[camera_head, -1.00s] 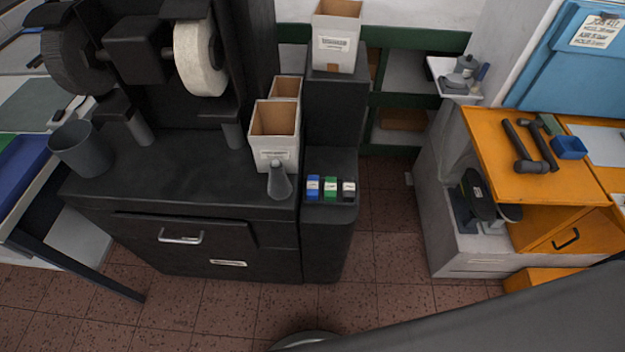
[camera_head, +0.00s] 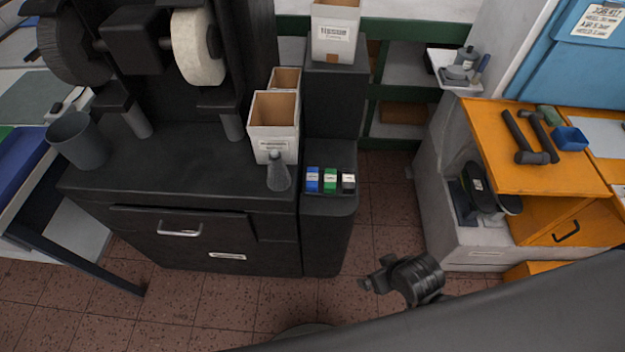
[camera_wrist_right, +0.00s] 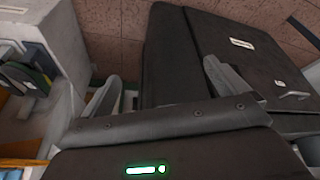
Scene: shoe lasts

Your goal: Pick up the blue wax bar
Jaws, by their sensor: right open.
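The blue wax bar (camera_head: 312,181) has a white label and stands at the left end of a short row on the low black ledge (camera_head: 330,207). A green bar (camera_head: 330,179) and a black bar (camera_head: 348,183) stand beside it to the right. My right gripper (camera_head: 374,274) is in front of the ledge, to the right of and apart from the bars. Its fingers show spread and empty in the right wrist view (camera_wrist_right: 163,88). I cannot make out the blue bar in that view. My left gripper is not in view.
The black cabinet (camera_head: 180,180) left of the ledge carries cardboard bins (camera_head: 273,125), a grey cone-shaped object (camera_head: 278,172) and a grey cup (camera_head: 76,142). An orange bench (camera_head: 500,170) with hammers stands at the right.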

